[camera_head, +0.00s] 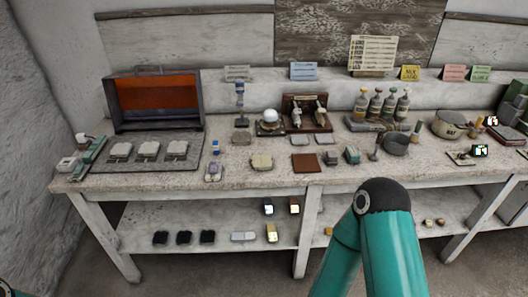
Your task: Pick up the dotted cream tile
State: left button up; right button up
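I cannot make out dots on any tile at this size, so I cannot tell which one is the dotted cream tile. A pale cream, roughly square piece (262,161) lies near the front middle of the bench. A smaller beige piece (241,138) lies behind it, in front of a small stand. Three pale grey-white pieces lie in a row on a grey mat at the left, one of them the middle piece (148,150). My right arm's teal links rise from the bottom edge, right of centre; neither gripper shows.
The long bench (225,185) has a lower shelf with small dark and pale blocks. A red-brown square (305,163) lies right of the cream piece. A white sphere (270,115) sits on a stand. Bottles, a pot (449,124) and a dark bowl (396,144) stand at the right.

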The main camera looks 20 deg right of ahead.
aim_at(239, 137)
jog(key=z, duration=0.2)
jog(key=k, duration=0.3)
jog(key=z, duration=0.85)
jog(key=i, duration=1)
jog(key=z, duration=0.05)
